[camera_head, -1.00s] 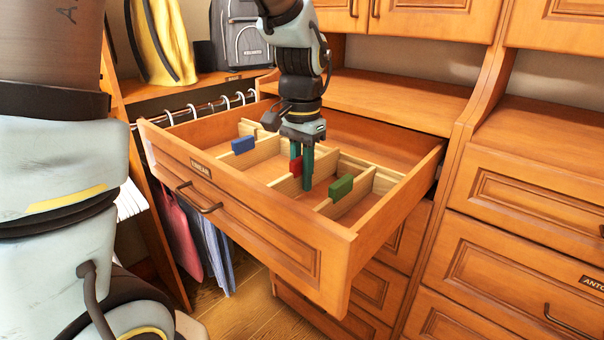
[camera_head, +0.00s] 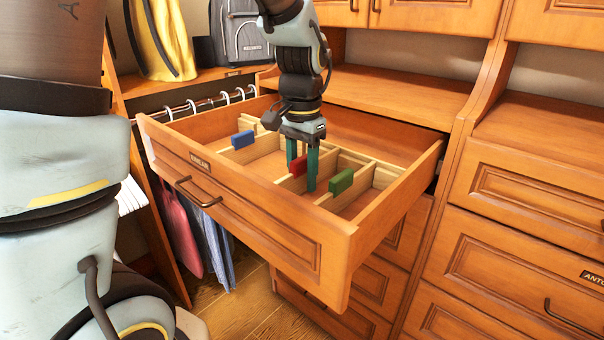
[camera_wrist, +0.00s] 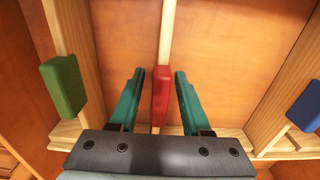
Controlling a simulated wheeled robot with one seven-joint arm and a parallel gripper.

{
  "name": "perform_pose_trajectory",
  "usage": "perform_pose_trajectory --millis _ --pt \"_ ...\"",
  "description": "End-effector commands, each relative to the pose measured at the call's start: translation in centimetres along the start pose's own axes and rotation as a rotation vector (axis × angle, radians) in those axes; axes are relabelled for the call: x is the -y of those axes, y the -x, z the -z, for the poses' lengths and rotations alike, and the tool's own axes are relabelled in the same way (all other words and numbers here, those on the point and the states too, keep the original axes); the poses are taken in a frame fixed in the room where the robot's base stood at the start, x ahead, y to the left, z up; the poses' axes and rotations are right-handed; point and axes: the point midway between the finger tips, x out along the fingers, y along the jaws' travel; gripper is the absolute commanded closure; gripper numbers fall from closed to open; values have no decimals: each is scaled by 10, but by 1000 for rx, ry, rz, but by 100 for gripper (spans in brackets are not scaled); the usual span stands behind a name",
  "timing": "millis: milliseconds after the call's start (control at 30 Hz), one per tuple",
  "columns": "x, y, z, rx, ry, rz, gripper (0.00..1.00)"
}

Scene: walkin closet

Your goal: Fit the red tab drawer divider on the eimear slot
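The red tab divider (camera_head: 299,165) stands upright across the pulled-out drawer (camera_head: 262,220), between the blue tab divider (camera_head: 243,139) and the green tab divider (camera_head: 341,181). The drawer front's label (camera_head: 200,160) appears to read EIMEAR. In the wrist view, the red tab (camera_wrist: 161,88) lies between the fingers of my gripper (camera_wrist: 160,88), with a gap on both sides. My gripper (camera_head: 302,170) is open and points down into the drawer. The slot end of the red divider is partly hidden by my gripper, so I cannot tell how deep it sits.
Hanging clothes (camera_head: 200,235) and a rail are at the left. A grey backpack (camera_head: 240,40) stands on the shelf behind.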

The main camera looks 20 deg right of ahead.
Motion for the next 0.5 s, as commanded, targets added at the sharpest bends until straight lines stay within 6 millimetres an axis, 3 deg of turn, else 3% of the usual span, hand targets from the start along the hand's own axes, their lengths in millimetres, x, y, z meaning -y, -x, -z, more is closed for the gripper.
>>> perform_pose_trajectory --millis 333,500 --pt "0 2 0 -1 0 0 45" --pt "0 22 1 -5 1 1 45"
